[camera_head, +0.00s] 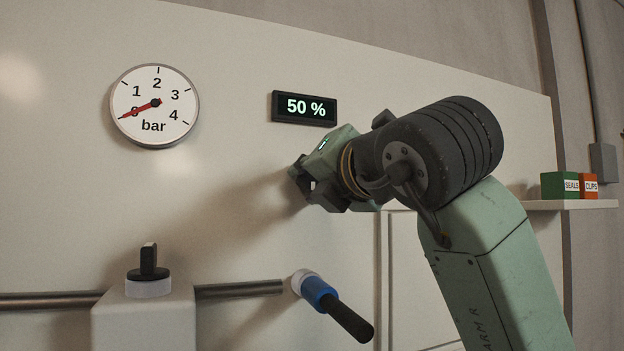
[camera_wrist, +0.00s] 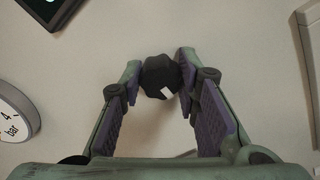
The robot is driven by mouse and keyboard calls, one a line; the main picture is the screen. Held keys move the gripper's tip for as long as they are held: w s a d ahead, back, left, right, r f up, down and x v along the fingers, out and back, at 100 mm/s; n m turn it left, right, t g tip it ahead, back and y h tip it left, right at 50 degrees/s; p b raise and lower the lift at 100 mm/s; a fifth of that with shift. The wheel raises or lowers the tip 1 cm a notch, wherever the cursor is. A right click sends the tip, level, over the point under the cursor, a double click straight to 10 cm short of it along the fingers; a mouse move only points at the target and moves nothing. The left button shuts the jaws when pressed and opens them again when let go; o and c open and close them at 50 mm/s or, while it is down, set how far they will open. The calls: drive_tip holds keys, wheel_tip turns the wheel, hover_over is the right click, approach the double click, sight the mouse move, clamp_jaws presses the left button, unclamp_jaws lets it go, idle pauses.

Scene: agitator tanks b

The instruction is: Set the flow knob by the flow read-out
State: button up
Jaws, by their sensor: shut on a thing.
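The flow read-out (camera_head: 305,107) is a small dark display on the pale wall, showing 50 % in the head view. My gripper (camera_head: 299,184) is against the wall just below it. In the wrist view my gripper (camera_wrist: 161,80) has its two fingers on either side of a black knob (camera_wrist: 158,74) and is shut on it. The knob has a white mark (camera_wrist: 168,90) on its lower right as seen there. In the head view the gripper hides the knob. A corner of the dark read-out (camera_wrist: 48,10) shows at the wrist view's top left.
A round bar gauge (camera_head: 155,125) hangs left of the read-out, its red needle at about 0. Below are a pipe (camera_head: 240,289), a black-topped valve (camera_head: 149,265) and a blue-collared black lever (camera_head: 340,310). A shelf (camera_head: 575,204) at right holds green and orange boxes.

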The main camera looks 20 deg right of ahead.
drive_tip(key=shift+n, duration=0.4)
drive_tip(key=n+b, duration=0.1)
drive_tip(key=n, duration=0.2)
drive_tip(key=shift+d+f, duration=0.1)
drive_tip(key=n, duration=0.3)
drive_tip(key=shift+n+b, duration=0.3)
drive_tip(key=n, duration=0.6)
drive_tip(key=shift+n, duration=0.4)
drive_tip(key=o, duration=1.2)
